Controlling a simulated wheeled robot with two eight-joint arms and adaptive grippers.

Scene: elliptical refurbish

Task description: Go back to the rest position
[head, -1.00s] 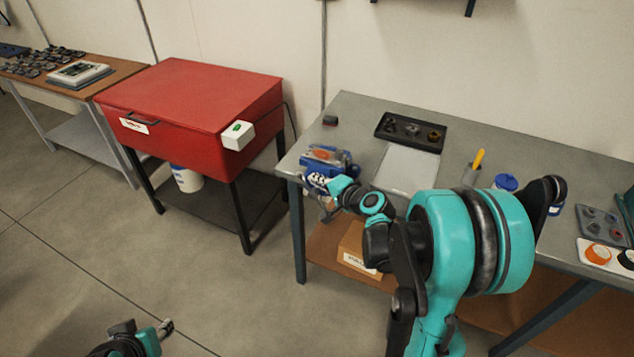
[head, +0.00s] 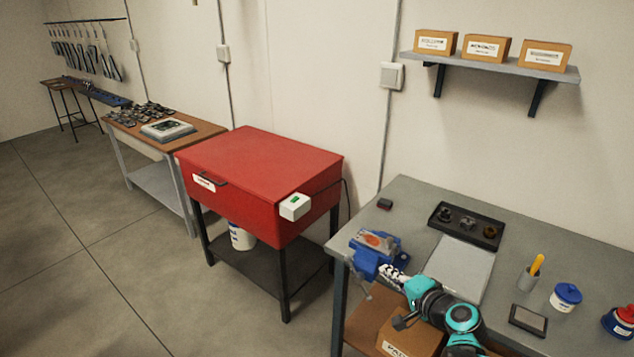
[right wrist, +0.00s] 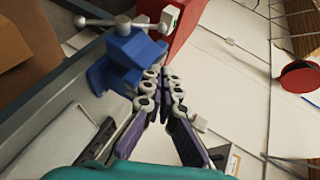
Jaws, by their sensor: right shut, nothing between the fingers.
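My right gripper (head: 388,272) is at the front left edge of the grey workbench (head: 560,262), beside the blue vise (head: 366,262). Its fingers are together with nothing between them. In the right wrist view, the fingertips (right wrist: 160,78) are close to the blue vise (right wrist: 125,58), and I cannot tell if they touch it. My left gripper is not in view.
A red cabinet (head: 262,165) on a dark stand is left of the workbench. Open floor (head: 90,270) is at left.

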